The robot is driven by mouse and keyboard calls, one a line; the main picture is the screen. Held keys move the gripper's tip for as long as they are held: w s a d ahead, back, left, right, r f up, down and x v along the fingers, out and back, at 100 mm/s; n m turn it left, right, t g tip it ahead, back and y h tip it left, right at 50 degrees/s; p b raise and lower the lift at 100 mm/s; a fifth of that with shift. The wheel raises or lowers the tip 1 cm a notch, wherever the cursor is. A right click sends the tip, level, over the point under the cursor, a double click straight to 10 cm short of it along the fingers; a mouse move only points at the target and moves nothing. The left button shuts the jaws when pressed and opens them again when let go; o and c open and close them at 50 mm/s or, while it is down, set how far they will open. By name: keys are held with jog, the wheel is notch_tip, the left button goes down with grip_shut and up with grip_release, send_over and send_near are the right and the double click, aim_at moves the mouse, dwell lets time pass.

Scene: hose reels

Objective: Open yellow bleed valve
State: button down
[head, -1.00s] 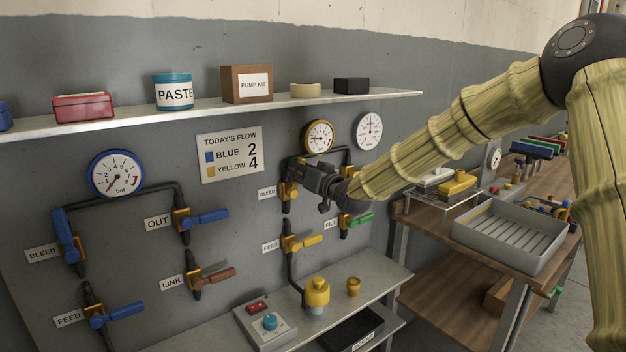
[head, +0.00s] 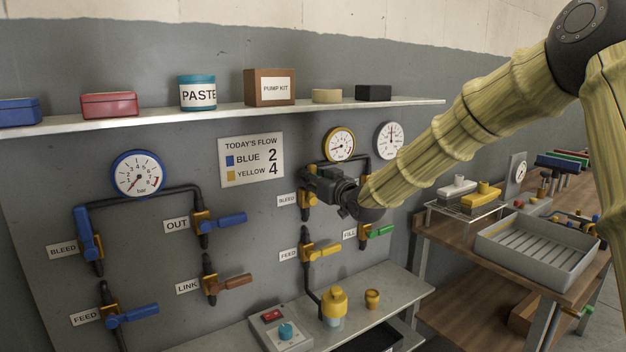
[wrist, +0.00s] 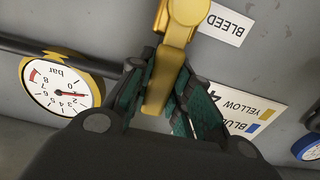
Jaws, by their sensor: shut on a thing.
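The yellow bleed valve (head: 307,199) is on the wall panel, beside the BLEED label (head: 287,200) under the yellow-rimmed gauge (head: 339,143). In the head view my gripper (head: 312,183) covers its upper part and handle. In the wrist view the valve's yellow body (wrist: 186,14) is at the top and its yellow handle (wrist: 160,88) extends down between my fingers. My gripper (wrist: 166,85) is shut on this handle, with a green-padded finger on each side.
The yellow feed valve (head: 318,250) and green-handled fill valve (head: 378,231) are close below. A dark pipe (head: 362,158) and white gauge (head: 389,140) are beside my wrist. The shelf (head: 215,112) is above; blue-handled valves (head: 225,220) are left.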

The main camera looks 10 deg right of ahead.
jog(key=shift+f, duration=0.3)
jog(key=c, duration=1.3)
grip_release()
jog(key=shift+c, duration=0.2)
jog(key=shift+o, duration=0.3)
jog(key=shift+r, duration=0.15)
jog(key=shift+s+d, duration=0.1)
jog(key=shift+s, duration=0.05)
jog(key=v, duration=1.1)
jog(key=shift+s+d, duration=0.2)
jog(key=shift+s, duration=0.15)
